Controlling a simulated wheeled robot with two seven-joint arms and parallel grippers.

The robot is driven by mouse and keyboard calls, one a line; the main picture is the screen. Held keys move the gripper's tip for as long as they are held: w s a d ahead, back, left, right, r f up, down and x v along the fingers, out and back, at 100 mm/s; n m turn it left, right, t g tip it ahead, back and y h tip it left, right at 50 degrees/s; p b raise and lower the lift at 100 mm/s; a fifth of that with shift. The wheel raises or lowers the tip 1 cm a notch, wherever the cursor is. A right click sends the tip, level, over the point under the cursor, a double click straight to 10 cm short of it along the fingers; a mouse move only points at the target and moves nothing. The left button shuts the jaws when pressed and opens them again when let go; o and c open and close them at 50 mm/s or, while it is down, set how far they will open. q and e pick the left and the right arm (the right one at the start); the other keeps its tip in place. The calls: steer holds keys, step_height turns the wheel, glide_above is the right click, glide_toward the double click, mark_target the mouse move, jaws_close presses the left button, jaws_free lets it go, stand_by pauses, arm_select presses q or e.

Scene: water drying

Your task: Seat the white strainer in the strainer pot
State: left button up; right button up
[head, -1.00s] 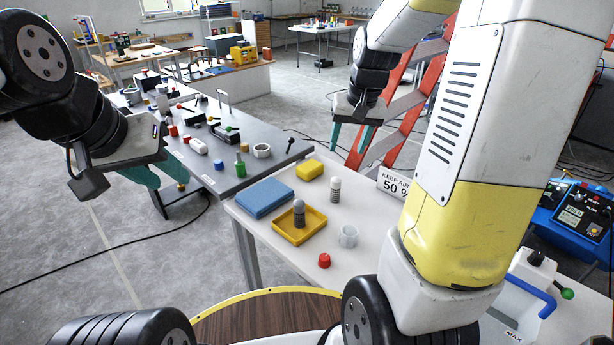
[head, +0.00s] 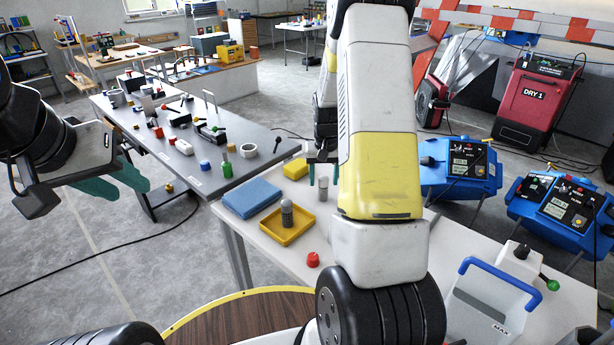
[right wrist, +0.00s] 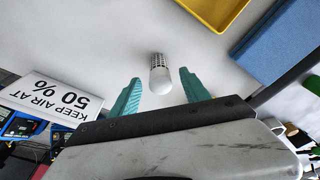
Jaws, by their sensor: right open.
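In the right wrist view the white strainer (right wrist: 160,76), with a white rounded end and dark mesh, is between the fingertips of my right gripper (right wrist: 159,78). The teal fingers are open, with a gap on each side of it. The strainer pot is hidden too, behind my right arm. My left gripper (head: 132,192) is open and empty at the left, away from the white table.
On the white table (head: 350,285) are a blue pad (head: 252,197), a yellow block (head: 295,168) and a red knob (head: 313,260). The "KEEP AIR AT 50 %" sign (right wrist: 50,97) is beside the gripper.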

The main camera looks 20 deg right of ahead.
steer(key=shift+w+f, duration=0.1)
steer(key=shift+f, duration=0.5)
jaws_close()
